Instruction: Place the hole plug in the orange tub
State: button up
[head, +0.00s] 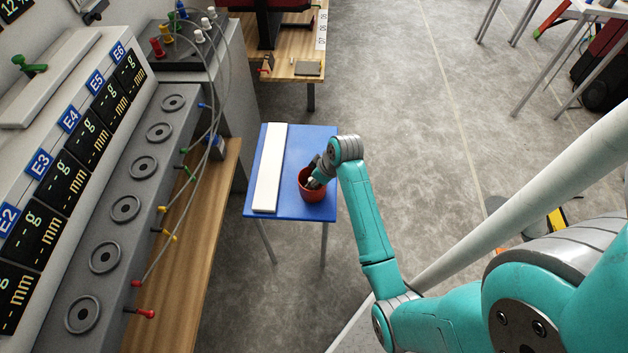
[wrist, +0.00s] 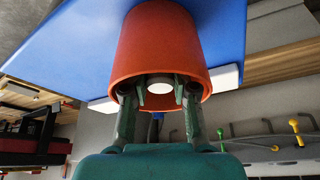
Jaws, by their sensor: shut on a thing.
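The orange tub (head: 313,195) stands upright on a small blue table. It fills the top middle of the wrist view (wrist: 160,40), its open rim facing my gripper. My gripper (head: 316,179) reaches down into the tub's mouth. In the wrist view its fingertips (wrist: 160,93) are inside the rim, with a small white round thing, which looks like the hole plug (wrist: 160,88), between them. My gripper is shut on it. The tub wall hides most of the plug, and I cannot tell whether it touches the tub's bottom.
The blue table (head: 262,208) also carries a long white block (head: 270,168) left of the tub. A grey panel with round sockets (head: 125,208) and hanging cables runs along the left. A wooden bench (head: 295,45) stands behind. The floor to the right is mostly clear.

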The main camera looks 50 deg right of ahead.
jog(key=shift+f, duration=0.15)
jog(key=o, duration=0.6)
jog(key=v, duration=1.2)
jog(key=s+a+f+m+t+h, duration=0.1)
jog(key=s+a+f+t, duration=0.1)
jog(key=s+a+f, duration=0.45)
jog(key=s+a+f+m+t+h, duration=0.1)
jog(key=s+a+t, duration=0.15)
jog(key=a, duration=0.65)
jog(key=s+a+r+t, duration=0.3)
jog(key=s+r, duration=0.5)
jog(key=s, duration=0.1)
jog(key=s+a+r+t+y, duration=0.1)
jog(key=s+a+r+t, duration=0.2)
jog(key=s+r, duration=0.5)
jog(key=shift+s+a, duration=0.8)
jog(key=shift+s, duration=0.1)
